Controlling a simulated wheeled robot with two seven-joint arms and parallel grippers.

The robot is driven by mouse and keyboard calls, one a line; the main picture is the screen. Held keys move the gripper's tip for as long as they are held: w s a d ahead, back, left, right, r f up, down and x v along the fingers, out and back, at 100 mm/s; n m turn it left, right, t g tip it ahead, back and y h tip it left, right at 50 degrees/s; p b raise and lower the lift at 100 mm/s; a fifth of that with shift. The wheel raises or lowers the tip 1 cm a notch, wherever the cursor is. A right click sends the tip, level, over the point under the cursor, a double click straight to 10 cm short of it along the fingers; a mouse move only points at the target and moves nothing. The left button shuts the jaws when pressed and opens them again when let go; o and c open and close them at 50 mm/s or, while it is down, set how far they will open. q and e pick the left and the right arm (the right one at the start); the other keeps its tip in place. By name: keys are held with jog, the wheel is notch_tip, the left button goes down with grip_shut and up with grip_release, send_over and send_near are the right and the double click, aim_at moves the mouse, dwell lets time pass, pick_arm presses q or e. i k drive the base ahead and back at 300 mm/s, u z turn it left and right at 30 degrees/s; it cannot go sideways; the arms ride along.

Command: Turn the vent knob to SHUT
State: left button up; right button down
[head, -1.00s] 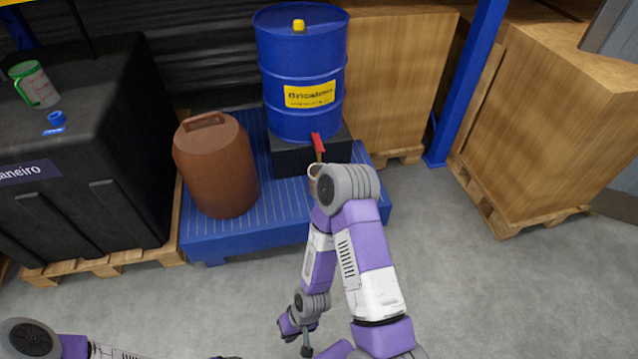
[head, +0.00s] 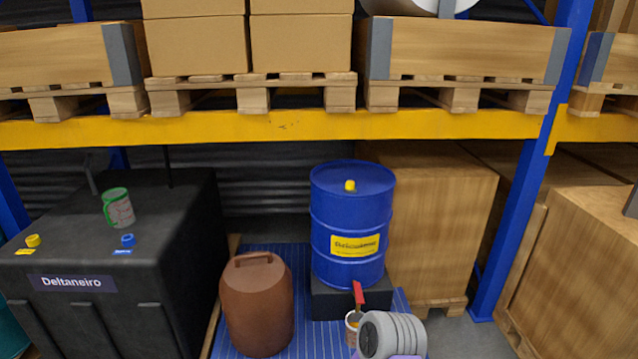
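Two small knobs sit on top of the black tank (head: 175,205) at the left: a yellow one (head: 33,240) with a yellow label in front, and a blue one (head: 128,240) with a blue label. A third, yellow knob (head: 350,185) is on top of the blue drum (head: 345,215). The label words on the tank are too small to read, so I cannot tell which knob is the vent knob or how it is set. Neither gripper is in view; only a grey arm joint of mine shows at the bottom, right of centre.
A green-handled jug (head: 117,208) stands on the tank. A brown canister (head: 257,305) and the drum's black stand (head: 325,300) rest on a blue grated pallet (head: 270,262). A red tap lever (head: 358,293) and a cup (head: 352,328) are below the drum. A yellow beam (head: 270,127) crosses above.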

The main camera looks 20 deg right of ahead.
aim_at(350, 185)
jog(key=z, duration=0.4)
jog(key=i, duration=1.3)
jog(key=u, duration=0.2)
